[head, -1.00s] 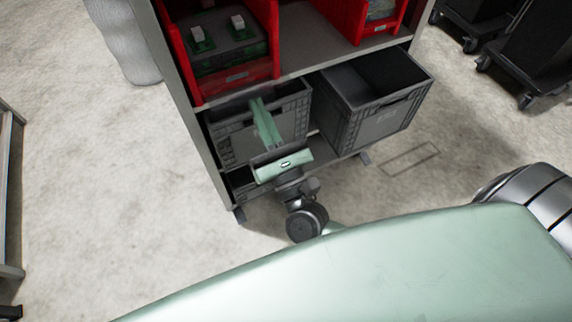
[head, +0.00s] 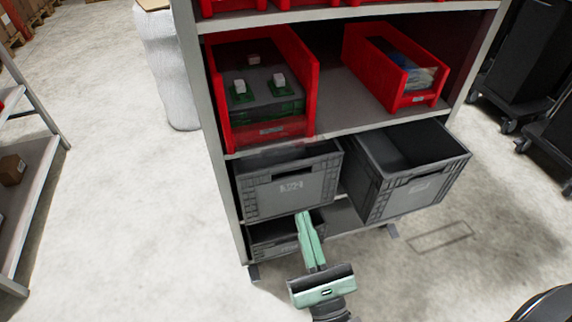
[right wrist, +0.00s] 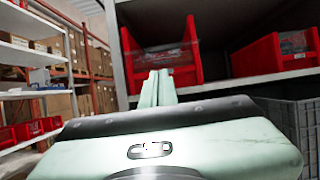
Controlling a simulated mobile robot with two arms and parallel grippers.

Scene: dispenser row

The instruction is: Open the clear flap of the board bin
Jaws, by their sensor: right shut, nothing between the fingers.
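The board bin (head: 311,100) is a red open-fronted bin on the left of the shelf in the head view. It holds green boards with white blocks (head: 253,59). A see-through greyish panel, apparently the clear flap (head: 262,88), seems to lie across the bin's front; its edges are hard to make out. A red bin also shows ahead in the right wrist view (right wrist: 168,66). My right gripper (head: 303,214) is shut and empty, its fingers pointing up toward the shelf. It appears below the board bin, in front of the grey crates. My left gripper is not in view.
Below the board bin are a grey crate (head: 292,190) and a lower grey crate (head: 272,238). Another grey crate (head: 405,190) sticks out at the right. A second red bin (head: 410,98) holds bagged items. Open floor lies left and in front.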

